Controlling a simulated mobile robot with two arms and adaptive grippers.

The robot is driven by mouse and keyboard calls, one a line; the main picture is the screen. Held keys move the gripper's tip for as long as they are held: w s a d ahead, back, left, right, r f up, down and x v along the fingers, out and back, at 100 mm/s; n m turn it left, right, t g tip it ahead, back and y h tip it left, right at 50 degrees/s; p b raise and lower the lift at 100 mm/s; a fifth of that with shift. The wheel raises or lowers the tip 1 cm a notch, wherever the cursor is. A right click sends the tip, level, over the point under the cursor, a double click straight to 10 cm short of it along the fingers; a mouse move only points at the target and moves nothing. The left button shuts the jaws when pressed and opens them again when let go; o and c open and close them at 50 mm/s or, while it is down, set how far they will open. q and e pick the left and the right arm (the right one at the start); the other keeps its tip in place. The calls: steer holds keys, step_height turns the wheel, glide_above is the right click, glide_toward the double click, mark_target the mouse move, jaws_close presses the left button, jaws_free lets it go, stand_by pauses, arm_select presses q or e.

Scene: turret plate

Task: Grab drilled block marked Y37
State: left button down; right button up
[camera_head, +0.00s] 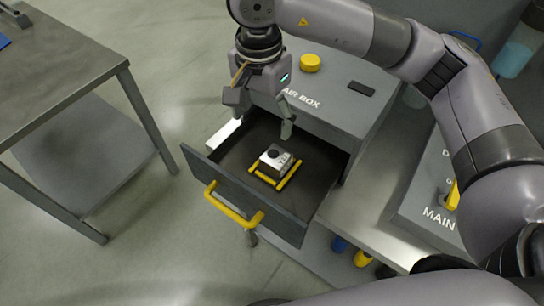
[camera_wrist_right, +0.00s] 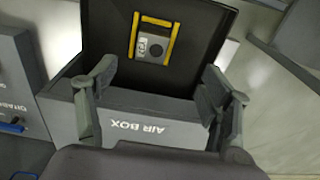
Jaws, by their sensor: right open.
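A small light-grey block (camera_head: 275,157) with a round dark hole in its top sits in the open drawer (camera_head: 226,183), between yellow rails. Its side marking is too small to read surely. The block also shows in the right wrist view (camera_wrist_right: 151,47), beyond my fingertips. My right gripper (camera_head: 260,113) is open and empty, pointing down above the drawer, up and left of the block in the head view. In the right wrist view its spread fingers (camera_wrist_right: 158,76) are apart from the block. My left gripper is not in view.
The AIR BOX cabinet (camera_head: 325,112) has a yellow knob (camera_head: 310,62) on top. The drawer front carries a yellow handle (camera_head: 232,207). A grey table (camera_head: 60,75) stands at left with open floor between. A box marked MAIN (camera_head: 425,205) is at right.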

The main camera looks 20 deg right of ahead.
steer(key=d, duration=0.1)
steer(key=h+p, duration=0.1)
steer(key=p, duration=0.1)
glide_toward(276, 156)
steer(key=f, duration=0.5)
steer(key=shift+w+d, duration=0.15)
steer(key=shift+d, duration=0.1)
steer(key=shift+d+f+p, duration=0.1)
steer(key=shift+f+p, duration=0.25)
steer(key=shift+f, duration=0.2)
step_height(276, 156, down, 3)
steer(key=shift+d+f+p, duration=0.15)
steer(key=shift+f+p, duration=0.05)
steer(key=shift+p, duration=0.65)
steer(key=shift+w+f, duration=0.15)
steer(key=shift+f, duration=0.35)
steer(key=c, duration=1.6)
jaws_close()
steer(key=shift+r, duration=0.1)
